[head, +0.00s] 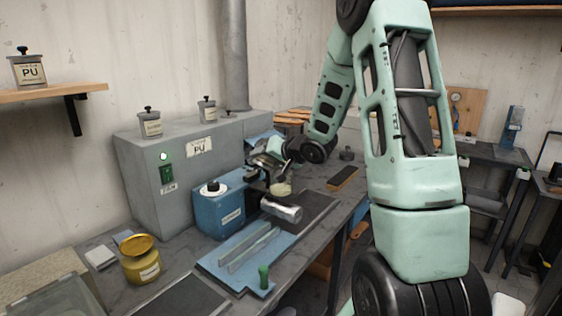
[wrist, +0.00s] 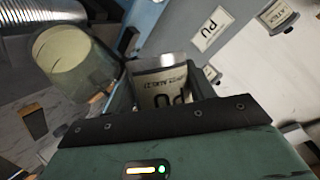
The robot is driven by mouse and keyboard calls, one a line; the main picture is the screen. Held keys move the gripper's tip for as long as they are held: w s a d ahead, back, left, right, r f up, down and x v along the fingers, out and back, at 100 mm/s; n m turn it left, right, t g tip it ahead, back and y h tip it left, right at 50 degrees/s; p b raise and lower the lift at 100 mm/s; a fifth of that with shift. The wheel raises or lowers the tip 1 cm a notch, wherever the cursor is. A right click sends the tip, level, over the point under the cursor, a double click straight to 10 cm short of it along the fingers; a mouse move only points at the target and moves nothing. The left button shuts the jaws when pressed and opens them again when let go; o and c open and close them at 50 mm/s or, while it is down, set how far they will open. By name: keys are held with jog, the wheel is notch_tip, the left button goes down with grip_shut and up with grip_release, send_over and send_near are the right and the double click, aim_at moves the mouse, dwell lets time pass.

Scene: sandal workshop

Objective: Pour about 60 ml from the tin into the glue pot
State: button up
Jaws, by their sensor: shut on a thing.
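My gripper (head: 268,170) is over the workbench in the head view, small and partly covered by dark parts. In the wrist view its two fingers (wrist: 158,72) are shut on a grey tin (wrist: 165,92) with a pale PU label. The tin's mouth and contents are hidden, and I cannot tell its tilt. A clear vessel with pale yellow contents (wrist: 75,62) is beside the tin, left of the fingers; it also shows just below the gripper in the head view (head: 281,188). I cannot tell whether this vessel is the glue pot. No pouring stream shows.
A silver cylinder (head: 281,211) lies below the vessel, by a blue box (head: 221,208). A grey cabinet (head: 185,165) bears PU tins. A yellow pot (head: 141,265), blue mat (head: 222,262) and green-handled tool (head: 264,277) occupy the bench's front. A brown block (head: 342,179) lies right.

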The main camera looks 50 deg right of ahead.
jog(key=shift+d+r+m+y+p, duration=0.15)
jog(key=shift+r+m+y+p, duration=0.3)
jog(key=shift+p, duration=0.55)
jog(key=shift+f+m+t+y, duration=0.3)
jog(key=shift+f+m+y, duration=0.05)
jog(key=shift+m, duration=0.2)
jog(key=shift+d+f, duration=0.1)
jog(key=shift+d, duration=0.05)
jog(key=shift+s+d+m, duration=0.1)
jog(key=shift+d+m, duration=0.1)
jog(key=shift+m, duration=0.1)
jog(key=shift+d+f, duration=0.1)
jog(key=shift+f+m+y, duration=0.2)
jog(key=shift+m+y, duration=0.1)
jog(key=shift+y, duration=0.2)
jog(key=shift+d+r+m+t+y, duration=0.15)
jog(key=shift+r+m+t+y, duration=0.2)
jog(key=shift+m, duration=0.15)
dwell(0.4)
